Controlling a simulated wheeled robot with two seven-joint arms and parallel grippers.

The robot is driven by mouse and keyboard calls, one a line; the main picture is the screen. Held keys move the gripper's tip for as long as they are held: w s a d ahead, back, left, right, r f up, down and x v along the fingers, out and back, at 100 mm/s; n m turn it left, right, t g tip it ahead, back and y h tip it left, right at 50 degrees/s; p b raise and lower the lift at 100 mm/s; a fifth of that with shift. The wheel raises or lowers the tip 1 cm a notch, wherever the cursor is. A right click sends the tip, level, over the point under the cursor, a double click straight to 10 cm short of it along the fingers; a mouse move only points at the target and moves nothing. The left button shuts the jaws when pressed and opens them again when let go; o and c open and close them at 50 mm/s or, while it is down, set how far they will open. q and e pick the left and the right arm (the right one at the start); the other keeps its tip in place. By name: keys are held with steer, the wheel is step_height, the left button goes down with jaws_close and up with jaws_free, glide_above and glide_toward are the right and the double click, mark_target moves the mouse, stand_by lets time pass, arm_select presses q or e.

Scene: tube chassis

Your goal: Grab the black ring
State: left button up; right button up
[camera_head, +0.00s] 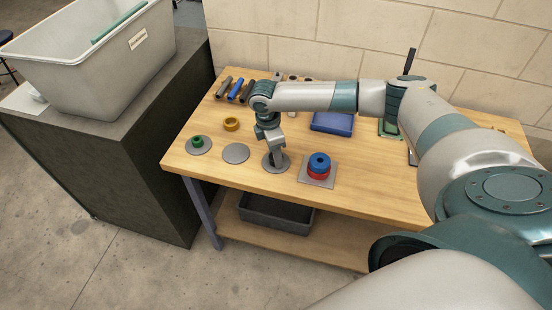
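My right arm comes in from the right. Its gripper (275,158) points down at a round grey plate (282,166) near the front of the wooden table. Its fingertips are low over the plate, and I cannot tell whether they are open or shut. I cannot make out a black ring clearly; something dark shows at the fingertips, mostly hidden by the gripper. My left gripper is not in view.
On the table (205,167) are a green ring (198,141) on a plate, an empty grey disc (236,153), a yellow ring (231,124), and a blue ring (319,160) over a red ring (318,173). A blue tray (332,122) lies behind.

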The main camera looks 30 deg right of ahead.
stand_by(0.3)
steer(key=shift+r+b, duration=0.45)
steer(key=shift+r, duration=0.1)
steer(key=r, duration=0.1)
steer(key=r+b, duration=0.1)
steer(key=r, duration=0.1)
steer(key=shift+s+d+r+b, duration=0.1)
steer(key=shift+s+d+b, duration=0.2)
steer(key=shift+s, duration=0.1)
steer(key=s+d+r+b, duration=0.3)
steer(key=s+r, duration=0.3)
steer(key=s, duration=0.3)
steer(key=shift+s+d+r, duration=0.35)
steer(key=shift+s+d, duration=0.05)
steer(key=shift+d, duration=0.25)
